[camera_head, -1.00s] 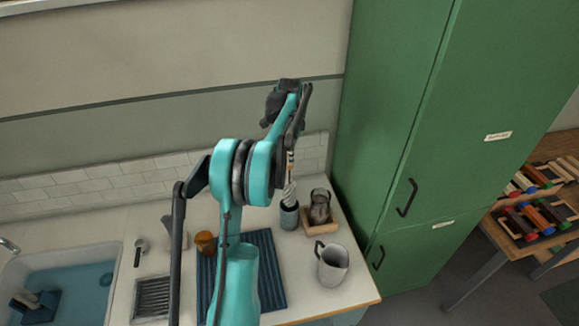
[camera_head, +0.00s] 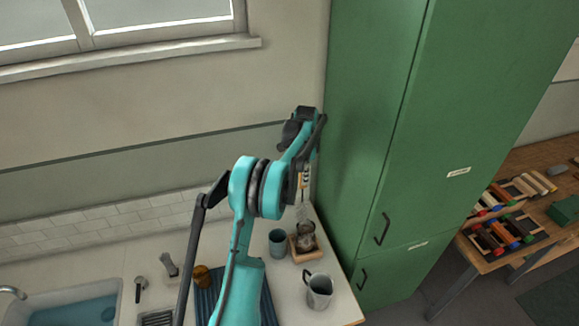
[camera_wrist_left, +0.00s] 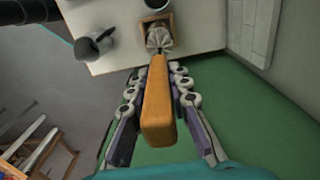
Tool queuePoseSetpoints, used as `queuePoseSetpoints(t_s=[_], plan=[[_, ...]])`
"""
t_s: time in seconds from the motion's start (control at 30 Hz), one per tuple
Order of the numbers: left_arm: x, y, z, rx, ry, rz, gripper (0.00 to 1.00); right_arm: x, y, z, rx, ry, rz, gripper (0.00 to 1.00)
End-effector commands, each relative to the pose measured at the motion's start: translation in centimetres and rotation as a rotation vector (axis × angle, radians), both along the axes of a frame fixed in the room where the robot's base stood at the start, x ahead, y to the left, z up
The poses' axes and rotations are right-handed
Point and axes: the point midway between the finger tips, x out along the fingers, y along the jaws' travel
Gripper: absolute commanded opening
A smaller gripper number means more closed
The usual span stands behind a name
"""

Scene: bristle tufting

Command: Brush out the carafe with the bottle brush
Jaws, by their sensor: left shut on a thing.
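My left gripper (camera_head: 306,170) is shut on the wooden handle of the bottle brush (camera_head: 304,203). The brush hangs with its pale bristles downward. In the left wrist view, the orange-brown handle (camera_wrist_left: 158,105) sits between both fingers, with the bristles beyond it. The glass carafe (camera_head: 306,236) stands on a small square wooden tray (camera_head: 300,257) near the cabinet. The bristle end is right over the carafe's mouth; I cannot tell whether the tip is inside it. In the wrist view the bristles hide most of the carafe. My right gripper is not in view.
A blue-grey cup (camera_head: 278,243) stands left of the tray, and a grey pitcher (camera_head: 319,291) in front. The green cabinet (camera_head: 385,130) rises close on the right. A sink (camera_head: 75,305), amber jar (camera_head: 202,277) and dark blue mat (camera_head: 205,300) lie left.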

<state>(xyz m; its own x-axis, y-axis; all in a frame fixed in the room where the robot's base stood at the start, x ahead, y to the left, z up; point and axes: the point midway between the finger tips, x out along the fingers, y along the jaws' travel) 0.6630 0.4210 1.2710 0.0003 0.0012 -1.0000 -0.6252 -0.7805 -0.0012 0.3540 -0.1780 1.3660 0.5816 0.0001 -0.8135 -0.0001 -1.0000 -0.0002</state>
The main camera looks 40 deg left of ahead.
Motion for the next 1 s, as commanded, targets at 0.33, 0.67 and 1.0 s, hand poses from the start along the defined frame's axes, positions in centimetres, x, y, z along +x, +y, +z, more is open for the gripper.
queuePoseSetpoints(t_s=[0.33, 0.67, 1.0], plan=[[1.2, -1.9, 0.5, 0.000, 0.000, 0.001, 0.00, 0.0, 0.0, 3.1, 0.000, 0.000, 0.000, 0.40], [1.2, -1.9, -2.2, 0.000, 0.000, 0.001, 0.00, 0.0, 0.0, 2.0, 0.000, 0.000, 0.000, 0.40], [1.2, -1.9, -5.4, 0.000, 0.000, 0.001, 0.00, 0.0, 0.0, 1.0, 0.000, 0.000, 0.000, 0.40]])
